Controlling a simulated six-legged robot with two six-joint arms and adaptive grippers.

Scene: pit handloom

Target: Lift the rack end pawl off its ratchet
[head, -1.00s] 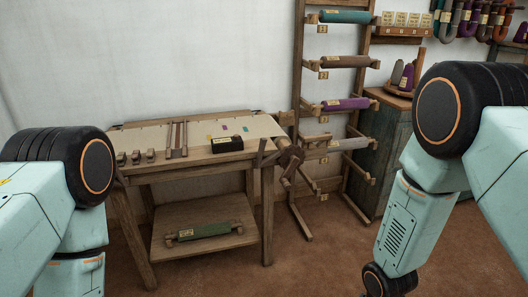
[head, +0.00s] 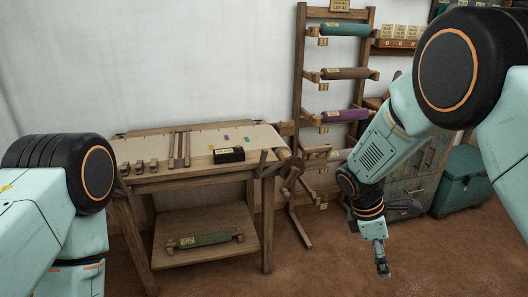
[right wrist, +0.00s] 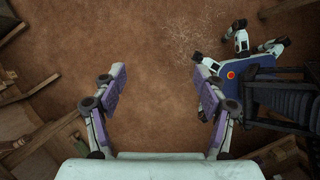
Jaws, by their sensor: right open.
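A dark spoked wooden wheel (head: 290,172) sits at the right end of the loom table (head: 190,178), beside the roller rack. The pawl and its ratchet teeth are too small to make out there. My right gripper (head: 381,262) points down over the floor, right of the wheel and apart from it. In the right wrist view my right gripper (right wrist: 161,80) is open and empty, its two fingers wide apart above bare floor. My left arm shows at the left edge of the head view, but its gripper is out of view.
The wooden rack (head: 300,65) holds several rollers; my right forearm covers part of its lower right. A black box (head: 229,155) lies on the table. A green roller (head: 204,239) rests on the shelf below. A teal chest (head: 466,180) stands far right. The front floor is clear.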

